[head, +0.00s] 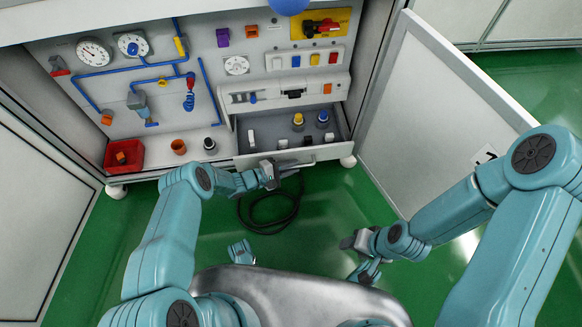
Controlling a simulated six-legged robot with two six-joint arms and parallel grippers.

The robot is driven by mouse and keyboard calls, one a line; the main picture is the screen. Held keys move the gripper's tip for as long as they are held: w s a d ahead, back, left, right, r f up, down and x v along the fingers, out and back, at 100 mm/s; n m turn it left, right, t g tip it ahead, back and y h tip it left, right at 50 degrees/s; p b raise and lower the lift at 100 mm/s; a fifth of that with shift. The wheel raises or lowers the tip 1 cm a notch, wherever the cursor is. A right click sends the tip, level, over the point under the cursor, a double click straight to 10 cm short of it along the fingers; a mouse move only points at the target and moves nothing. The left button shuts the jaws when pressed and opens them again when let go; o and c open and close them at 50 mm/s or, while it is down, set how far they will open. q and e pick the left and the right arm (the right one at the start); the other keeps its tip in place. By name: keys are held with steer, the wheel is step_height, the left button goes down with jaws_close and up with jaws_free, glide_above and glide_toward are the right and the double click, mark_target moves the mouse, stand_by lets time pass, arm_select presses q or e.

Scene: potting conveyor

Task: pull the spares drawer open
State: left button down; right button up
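The spares drawer (330,152) is at the lower right of the open cabinet. It stands out from the cabinet, so I see into it from above. Inside are a bottle with a yellow cap (298,122), one with a blue cap (322,119) and several small pale pieces.
An open cabinet door (420,110) stands on the right, another (40,200) on the left. A red bin (124,155) and an orange cup (178,147) sit left of the drawer. A dark hose (268,222) lies on the green floor before it.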

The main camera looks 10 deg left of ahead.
arm_select(q)
steer(key=c, duration=1.4)
jaws_free()
steer(key=shift+c, duration=0.2)
steer(key=p+v, duration=0.5)
steer(key=v, duration=1.1)
steer(key=shift+s+a, duration=0.15)
steer(key=shift+r, duration=0.1)
